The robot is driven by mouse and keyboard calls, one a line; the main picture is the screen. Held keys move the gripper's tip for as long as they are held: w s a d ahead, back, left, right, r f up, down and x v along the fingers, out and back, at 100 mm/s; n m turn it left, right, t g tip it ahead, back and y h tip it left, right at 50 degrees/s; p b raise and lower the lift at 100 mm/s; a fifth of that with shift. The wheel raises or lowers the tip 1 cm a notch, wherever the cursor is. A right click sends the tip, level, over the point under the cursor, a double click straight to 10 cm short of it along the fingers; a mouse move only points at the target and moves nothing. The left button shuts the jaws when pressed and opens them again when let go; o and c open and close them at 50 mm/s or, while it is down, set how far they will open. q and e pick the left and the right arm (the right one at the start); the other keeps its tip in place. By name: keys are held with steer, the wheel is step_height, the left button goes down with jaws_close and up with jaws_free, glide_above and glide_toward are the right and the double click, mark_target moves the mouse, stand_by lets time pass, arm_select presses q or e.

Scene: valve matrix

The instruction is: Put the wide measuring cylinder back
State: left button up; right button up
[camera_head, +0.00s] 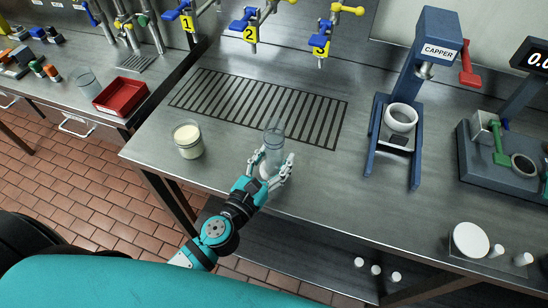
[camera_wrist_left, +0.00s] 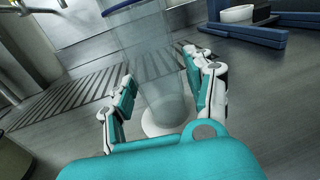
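A clear, empty measuring cylinder (camera_head: 274,137) with a white round base stands upright on the steel bench, just in front of the dark slotted grate. In the left wrist view the cylinder (camera_wrist_left: 155,65) rises between my fingers, with a blue ring at its top and its white base (camera_wrist_left: 165,122) below. My left gripper (camera_head: 272,160) is low at the bench with one finger on each side of the cylinder. The fingers look spread, with narrow gaps to the glass; any light contact is hard to make out. My right gripper is not in view.
A jar with cream-coloured contents (camera_head: 188,140) stands to the left of the cylinder. The slotted grate (camera_head: 258,105) lies behind, under numbered taps. A blue capper (camera_head: 400,120) stands to the right. A red tray (camera_head: 120,96) and a clear beaker (camera_head: 88,84) are on the left side bench.

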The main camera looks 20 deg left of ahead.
arm_select(q)
steer(key=shift+r, duration=0.25)
steer(key=b+v, duration=0.6)
steer(key=v, duration=0.6)
steer(key=shift+d+f, duration=0.1)
steer(key=shift+d, duration=0.05)
